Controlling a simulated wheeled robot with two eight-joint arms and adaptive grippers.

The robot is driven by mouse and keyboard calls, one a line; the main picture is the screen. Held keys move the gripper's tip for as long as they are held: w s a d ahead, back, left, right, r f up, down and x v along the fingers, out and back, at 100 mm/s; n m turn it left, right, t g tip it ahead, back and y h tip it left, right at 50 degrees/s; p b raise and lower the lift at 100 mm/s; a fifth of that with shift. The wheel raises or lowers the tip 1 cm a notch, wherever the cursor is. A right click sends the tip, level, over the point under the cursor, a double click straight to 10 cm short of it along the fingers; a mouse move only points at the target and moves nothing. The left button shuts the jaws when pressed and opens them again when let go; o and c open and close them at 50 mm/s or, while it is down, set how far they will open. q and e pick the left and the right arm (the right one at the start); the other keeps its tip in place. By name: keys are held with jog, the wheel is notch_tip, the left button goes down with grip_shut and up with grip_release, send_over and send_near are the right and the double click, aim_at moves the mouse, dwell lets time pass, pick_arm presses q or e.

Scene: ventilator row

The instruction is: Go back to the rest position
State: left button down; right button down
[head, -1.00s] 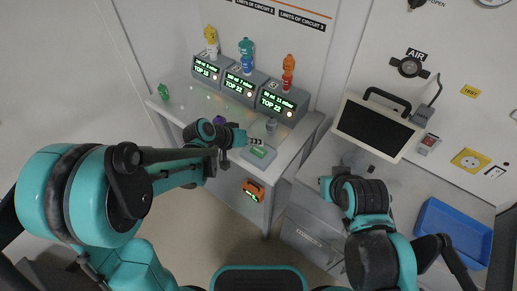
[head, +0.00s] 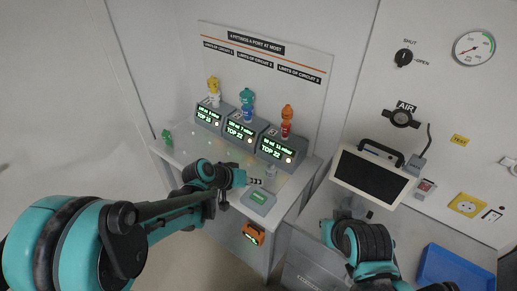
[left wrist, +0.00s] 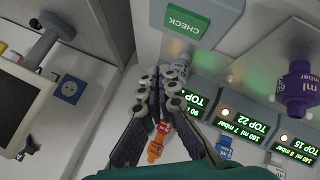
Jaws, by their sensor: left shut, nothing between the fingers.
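My left gripper (head: 252,181) is in front of the ventilator row, over the white bench, close to the grey box with a green CHECK pad (head: 259,197). In the left wrist view its two dark fingers (left wrist: 160,75) meet at the tips, with nothing held. The CHECK pad (left wrist: 187,22) shows above the fingers there. My right arm (head: 360,243) is at the lower right, in front of the right-hand counter. Its gripper cannot be made out.
A monitor (head: 372,174) and a blue tray (head: 455,268) are at right. The floor at left is clear.

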pick_arm(q)
jog(key=s+a+r+n+t+y, duration=0.1)
jog(key=s+a+r+y, duration=0.2)
jog(key=s+a, duration=0.5)
jog(key=s+a+r+y, duration=0.4)
jog(key=s+a, duration=0.5)
jog(key=s, duration=0.1)
jog(key=shift+s+n+t, duration=0.3)
jog(key=shift+n+t, duration=0.1)
dwell(0.6)
